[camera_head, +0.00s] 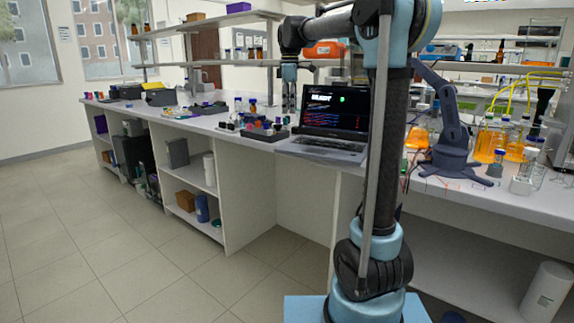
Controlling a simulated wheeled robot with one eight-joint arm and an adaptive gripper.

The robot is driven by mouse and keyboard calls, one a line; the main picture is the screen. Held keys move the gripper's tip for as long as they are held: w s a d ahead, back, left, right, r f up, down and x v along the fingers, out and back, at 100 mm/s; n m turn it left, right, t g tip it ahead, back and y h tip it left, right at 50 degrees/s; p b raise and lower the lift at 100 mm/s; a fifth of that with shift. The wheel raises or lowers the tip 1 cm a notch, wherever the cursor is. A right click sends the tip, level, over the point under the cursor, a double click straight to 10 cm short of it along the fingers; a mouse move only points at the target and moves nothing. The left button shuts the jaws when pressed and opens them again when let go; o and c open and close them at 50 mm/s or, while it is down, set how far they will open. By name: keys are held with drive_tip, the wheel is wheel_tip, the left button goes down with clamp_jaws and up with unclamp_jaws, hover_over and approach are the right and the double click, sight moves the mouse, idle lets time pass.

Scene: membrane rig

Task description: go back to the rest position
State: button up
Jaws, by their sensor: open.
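My arm rises in the foreground right of centre, bends left at the top, and its end hangs down over the bench. My gripper (289,106) points downward at the end of the arm, just left of the laptop (334,112). It is small and far off in the view, and nothing shows held in it. The white bench top (205,122) lies below it. I cannot tell the exact gap between the fingertips and the bench.
A rack of small vials (262,129) stands on the bench near my gripper. A dark blue tabletop arm (447,125) and orange-filled flasks (487,140) stand to the right. Shelves (205,62) run behind the bench. The tiled floor (110,255) at the left is clear.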

drive_tip(key=s+d+f+m, duration=0.4)
drive_tip(key=s+d+f, duration=0.2)
drive_tip(key=s, duration=0.4)
drive_tip(key=s+d+f+m, duration=0.4)
drive_tip(key=s+d+f, duration=0.15)
drive_tip(key=s, duration=0.35)
drive_tip(key=s+d+f+m+t, duration=0.1)
drive_tip(key=s+d+f+m, duration=0.2)
drive_tip(key=s+f, duration=0.6)
drive_tip(key=s+d+f+m, duration=0.3)
drive_tip(key=s+f+m, duration=0.2)
drive_tip(key=s+f, duration=0.3)
wheel_tip(320, 180, down, 4)
drive_tip(key=shift+s+d+r+m+t, duration=0.15)
drive_tip(key=shift+s+d+m+t, duration=0.2)
drive_tip(key=shift+s+m+t, duration=0.05)
drive_tip(key=shift+w+f, duration=0.2)
drive_tip(key=shift+w, duration=0.25)
